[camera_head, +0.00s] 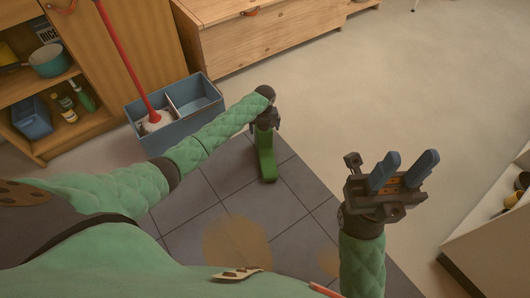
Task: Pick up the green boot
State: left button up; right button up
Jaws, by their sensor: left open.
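The green boot (267,163) stands on the dark tiled floor in the middle of the head view. My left gripper (265,121) is at the top of the boot, pointing down, and is open. Its fingers and the boot's top edge are largely hidden by the wrist, so I cannot tell whether they touch. My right gripper (405,171) is raised at the right, with its two blue fingers apart and nothing between them.
A blue two-part bucket (178,120) with a red-handled mop (125,60) stands left of the boot. Open wooden shelves (75,130) hold a pot and bottles at the left. A wooden drawer unit (270,38) stands behind.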

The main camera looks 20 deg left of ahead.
aim_at(265, 132)
pick_arm(q)
jog(key=shift+d+f+b, duration=0.15)
jog(key=shift+f+b, duration=0.9)
jog(key=shift+f, duration=1.75)
jog(key=c, duration=1.8)
jog(key=shift+r, duration=0.1)
jog(key=shift+c, duration=1.1)
jog(key=shift+r, duration=0.1)
